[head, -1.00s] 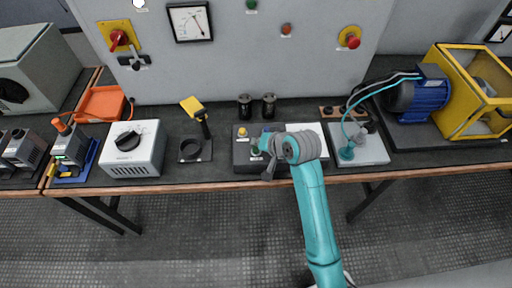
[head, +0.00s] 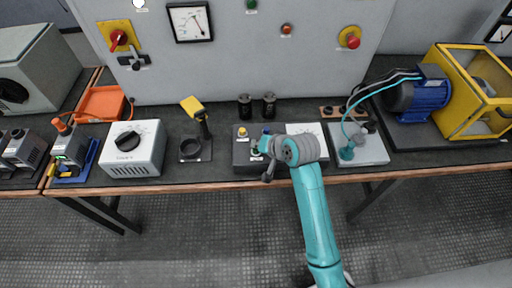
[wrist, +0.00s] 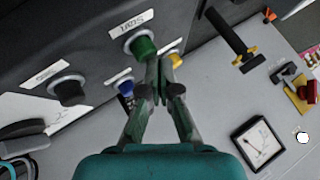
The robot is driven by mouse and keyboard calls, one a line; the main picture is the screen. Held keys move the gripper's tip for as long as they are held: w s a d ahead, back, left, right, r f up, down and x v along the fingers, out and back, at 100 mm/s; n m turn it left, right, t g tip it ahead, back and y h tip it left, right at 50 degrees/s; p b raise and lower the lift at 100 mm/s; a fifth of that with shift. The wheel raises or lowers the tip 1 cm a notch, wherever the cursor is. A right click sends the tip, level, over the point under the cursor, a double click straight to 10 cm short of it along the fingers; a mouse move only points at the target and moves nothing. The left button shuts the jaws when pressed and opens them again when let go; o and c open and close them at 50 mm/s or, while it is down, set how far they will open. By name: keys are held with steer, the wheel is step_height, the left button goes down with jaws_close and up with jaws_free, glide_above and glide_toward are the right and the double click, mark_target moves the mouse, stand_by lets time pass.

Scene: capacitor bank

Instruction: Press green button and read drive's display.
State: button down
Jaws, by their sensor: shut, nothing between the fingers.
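The green button (wrist: 143,47) stands on a dark control box (head: 243,165), under a white label, in the wrist view. My gripper (wrist: 158,62) is shut and empty, its fingertips at the right edge of the green button; whether they touch it I cannot tell. Beside it sit a blue button (wrist: 124,84), a yellow button (wrist: 175,60) and a black button (wrist: 68,90). In the head view, my gripper (head: 262,148) is over the box and partly hides its buttons. I cannot make out a readable drive display; a small green glow shows on a left-hand device (head: 70,150).
A blue motor (head: 422,92) and a yellow frame (head: 470,90) are at right. The panel behind carries a meter (head: 190,21) and red switches.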

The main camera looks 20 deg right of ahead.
steer(key=shift+f, duration=0.85)
stand_by(0.7)
steer(key=shift+r, duration=1.5)
steer(key=shift+r, duration=2.4)
